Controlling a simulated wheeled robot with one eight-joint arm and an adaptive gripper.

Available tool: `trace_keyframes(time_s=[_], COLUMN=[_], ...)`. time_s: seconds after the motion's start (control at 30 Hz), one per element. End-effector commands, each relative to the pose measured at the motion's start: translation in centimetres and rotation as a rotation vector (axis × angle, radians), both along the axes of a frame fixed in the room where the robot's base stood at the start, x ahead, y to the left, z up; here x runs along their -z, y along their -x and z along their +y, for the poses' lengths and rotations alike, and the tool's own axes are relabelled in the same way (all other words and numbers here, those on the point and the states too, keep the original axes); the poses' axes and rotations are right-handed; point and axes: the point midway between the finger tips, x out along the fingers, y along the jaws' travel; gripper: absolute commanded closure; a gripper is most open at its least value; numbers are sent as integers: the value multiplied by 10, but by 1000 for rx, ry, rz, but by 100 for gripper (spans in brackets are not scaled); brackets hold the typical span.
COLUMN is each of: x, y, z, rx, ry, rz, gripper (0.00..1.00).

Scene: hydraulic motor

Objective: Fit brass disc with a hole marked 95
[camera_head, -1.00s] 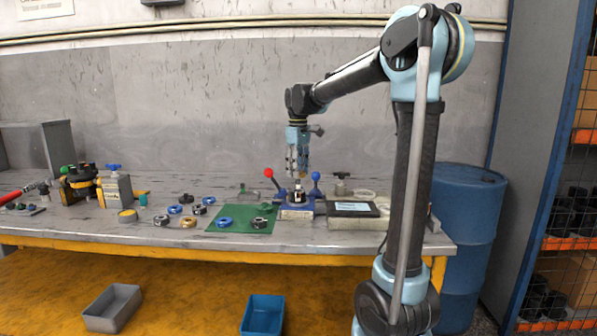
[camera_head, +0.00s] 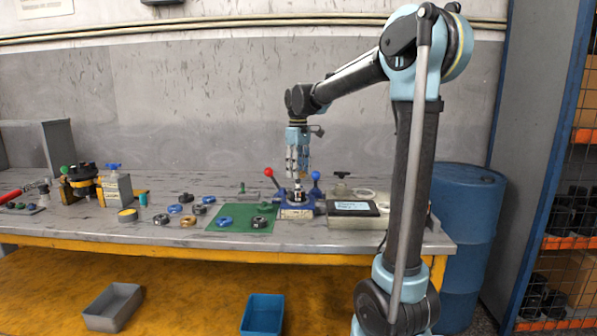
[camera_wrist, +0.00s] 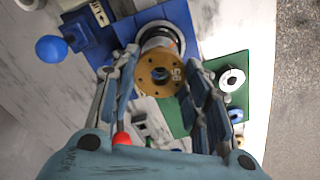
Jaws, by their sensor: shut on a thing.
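The brass disc (camera_wrist: 172,79), with a central hole and the mark 95, sits between the fingers of my gripper (camera_wrist: 160,84) in the wrist view. My gripper is shut on it. Behind the disc is a round, grey and white motor part (camera_wrist: 162,38), partly hidden by the disc. It stands in a blue fixture (camera_wrist: 186,14). In the head view my gripper (camera_head: 298,172) points down above the motor part (camera_head: 298,192) in the blue fixture (camera_head: 282,203). I cannot tell whether disc and part touch.
Red (camera_head: 268,172) and blue (camera_head: 316,176) knobbed levers rise beside the fixture, close to my gripper. A green mat (camera_head: 236,226) with parts lies to the left, with several loose rings beyond it. A tablet (camera_head: 352,208) lies to the right.

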Motion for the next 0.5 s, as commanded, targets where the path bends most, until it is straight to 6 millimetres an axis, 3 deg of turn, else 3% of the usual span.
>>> trace_keyframes(time_s=[0.5], x=[3], y=[0], z=[1], rx=[0], ry=[0], rz=[0], gripper=[88])
